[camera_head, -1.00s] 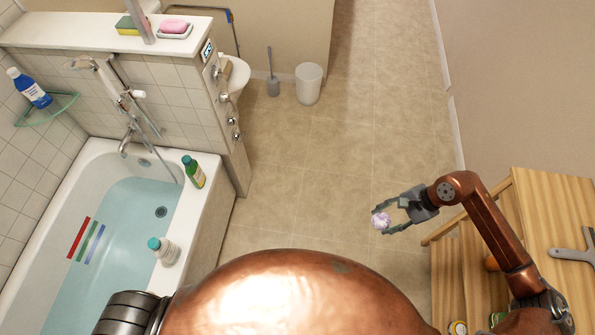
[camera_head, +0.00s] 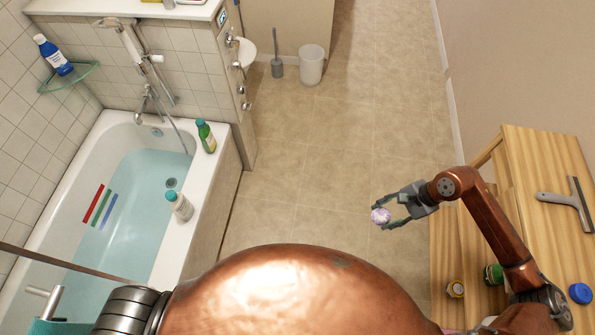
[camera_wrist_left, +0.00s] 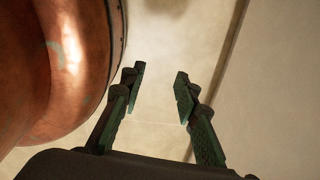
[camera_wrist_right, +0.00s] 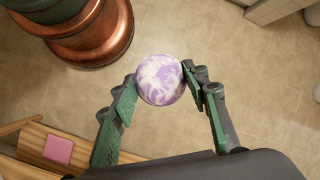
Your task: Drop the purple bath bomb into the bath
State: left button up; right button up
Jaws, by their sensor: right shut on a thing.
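The purple bath bomb (camera_head: 380,216) is a marbled purple and white ball. My right gripper (camera_head: 386,210) is shut on it and holds it above the tiled floor, left of the wooden bench. In the right wrist view the ball (camera_wrist_right: 160,80) sits between the fingertips (camera_wrist_right: 160,82). The bath (camera_head: 194,235) stands at the left with pale blue water in it, on the other side of my copper body from the ball. My left gripper shows only in the left wrist view (camera_wrist_left: 158,82); its fingers are apart with nothing between them.
A green bottle (camera_head: 206,136) and a white bottle (camera_head: 180,206) stand on the bath's near rim. A wooden bench (camera_head: 540,165) at the right carries a squeegee (camera_head: 570,203). A white bin (camera_head: 312,65) stands at the back. The middle floor is clear.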

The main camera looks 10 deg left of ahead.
aim_at(140, 262)
jog(key=k, duration=0.25)
jog(key=u, duration=2.9)
jog(key=i, duration=0.75)
jog(key=u, duration=0.7)
